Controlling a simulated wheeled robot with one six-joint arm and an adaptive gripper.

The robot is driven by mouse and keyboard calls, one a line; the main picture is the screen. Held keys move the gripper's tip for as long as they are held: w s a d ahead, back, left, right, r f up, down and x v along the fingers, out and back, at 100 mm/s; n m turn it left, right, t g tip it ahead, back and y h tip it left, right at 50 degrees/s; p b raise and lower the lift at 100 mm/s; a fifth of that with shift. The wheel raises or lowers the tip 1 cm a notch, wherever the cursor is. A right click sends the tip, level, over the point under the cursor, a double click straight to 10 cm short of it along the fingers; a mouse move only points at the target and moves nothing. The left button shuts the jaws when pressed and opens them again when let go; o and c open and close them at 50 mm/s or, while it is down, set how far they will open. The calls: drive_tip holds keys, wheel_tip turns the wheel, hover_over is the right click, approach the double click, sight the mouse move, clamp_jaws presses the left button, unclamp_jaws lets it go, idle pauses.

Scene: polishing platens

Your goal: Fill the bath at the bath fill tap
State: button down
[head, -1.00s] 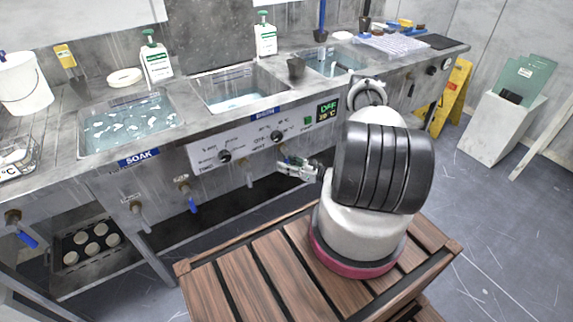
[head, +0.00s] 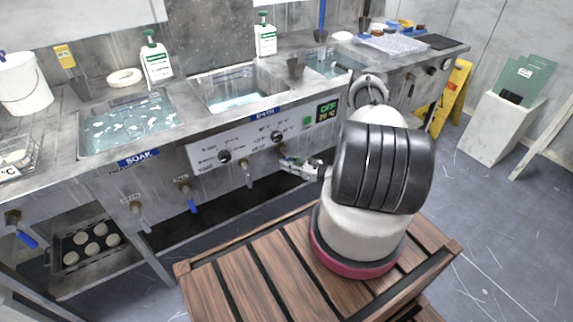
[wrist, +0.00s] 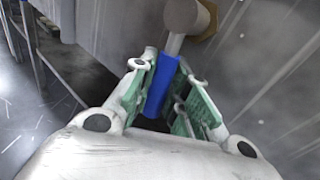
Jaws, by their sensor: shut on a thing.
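The bath basin (head: 240,104), above the BATH label (head: 262,115), holds pale water low in it. My gripper (head: 288,164) is at the front panel below the bath's controls, at a tap there. In the wrist view, my gripper (wrist: 158,85) has its green-padded fingers on both sides of a blue tap handle (wrist: 160,82) and is shut on it. The handle hangs from a grey tap stem (wrist: 186,15) on a brown mount. My gripper hides this handle in the head view. The tap's label is not readable.
The soak basin (head: 125,125) stands left of the bath. Other taps stick out of the panel, including a blue-handled one (head: 190,198) and a grey one (head: 248,176). The display (head: 327,112) reads OFF, 20 °C. A yellow floor sign (head: 455,95) stands at right.

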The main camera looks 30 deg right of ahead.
drive_tip(key=shift+d+r+n+g+h, duration=0.45)
drive_tip(key=shift+d+n+h, duration=0.3)
drive_tip(key=shift+n+h, duration=0.3)
drive_tip(key=shift+d+r+n+g+h, duration=0.45)
drive_tip(key=shift+d+n+h, duration=0.35)
drive_tip(key=shift+n, duration=0.4)
drive_tip(key=shift+d+r+n+g+h, duration=0.45)
drive_tip(key=shift+d+n+h, duration=0.25)
drive_tip(key=shift+n+h, duration=0.35)
drive_tip(key=c, duration=1.4)
unclamp_jaws()
drive_tip(key=shift+r, duration=0.1)
drive_tip(key=shift+o, duration=0.2)
drive_tip(key=shift+d, duration=0.1)
drive_tip(key=v, duration=1.2)
